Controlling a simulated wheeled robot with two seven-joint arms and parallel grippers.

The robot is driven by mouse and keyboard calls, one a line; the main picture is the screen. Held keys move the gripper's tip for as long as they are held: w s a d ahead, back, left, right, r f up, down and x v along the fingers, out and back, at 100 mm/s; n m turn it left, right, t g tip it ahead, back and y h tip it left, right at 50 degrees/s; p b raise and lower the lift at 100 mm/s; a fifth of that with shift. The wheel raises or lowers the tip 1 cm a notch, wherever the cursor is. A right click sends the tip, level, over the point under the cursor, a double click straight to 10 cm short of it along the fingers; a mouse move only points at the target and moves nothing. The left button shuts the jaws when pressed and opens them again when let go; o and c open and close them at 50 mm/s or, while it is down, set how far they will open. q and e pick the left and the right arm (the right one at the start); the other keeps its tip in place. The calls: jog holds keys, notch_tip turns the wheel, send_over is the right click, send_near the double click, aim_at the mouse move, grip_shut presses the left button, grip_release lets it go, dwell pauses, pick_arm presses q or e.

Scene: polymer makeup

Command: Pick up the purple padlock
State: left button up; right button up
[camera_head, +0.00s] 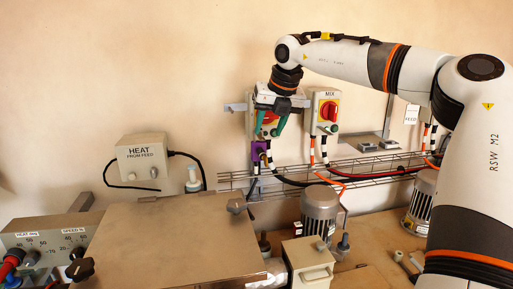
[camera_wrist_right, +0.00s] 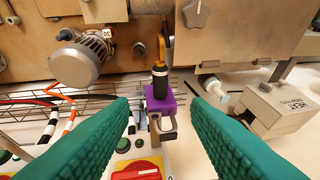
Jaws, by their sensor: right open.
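The purple padlock (camera_wrist_right: 160,98) is in the middle of the right wrist view, with its metal shackle beside a red and yellow switch. In the head view the padlock (camera_head: 259,148) is a small purple shape just below my right gripper (camera_head: 270,132). My right gripper, with green fingers, is open. Its fingers (camera_wrist_right: 159,125) stand on both sides of the padlock in the right wrist view, with gaps between them and it. A cable with a black gland stands right behind the padlock. My left gripper is not in view.
A MIX switch box (camera_head: 325,112) is mounted close to the right of my gripper. A wire cable tray (camera_head: 345,171) runs below it. The HEAT box (camera_head: 142,160) is on the wall at left. A motor (camera_head: 319,211) and a large metal box (camera_head: 170,240) stand below.

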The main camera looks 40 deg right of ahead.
aim_at(261, 149)
jog(key=x, duration=0.3)
jog(key=shift+s+p, duration=0.1)
jog(key=shift+p, duration=0.3)
jog(key=p+x, duration=0.2)
jog(key=x, duration=0.2)
jog(key=shift+a+p, duration=0.1)
jog(key=shift+p, duration=0.3)
jog(key=shift+w+f, duration=0.3)
jog(key=shift+f, duration=0.3)
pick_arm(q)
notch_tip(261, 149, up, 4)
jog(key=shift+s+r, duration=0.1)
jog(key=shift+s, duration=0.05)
pick_arm(e)
jog(key=shift+c, duration=0.9)
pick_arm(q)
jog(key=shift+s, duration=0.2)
pick_arm(e)
grip_shut()
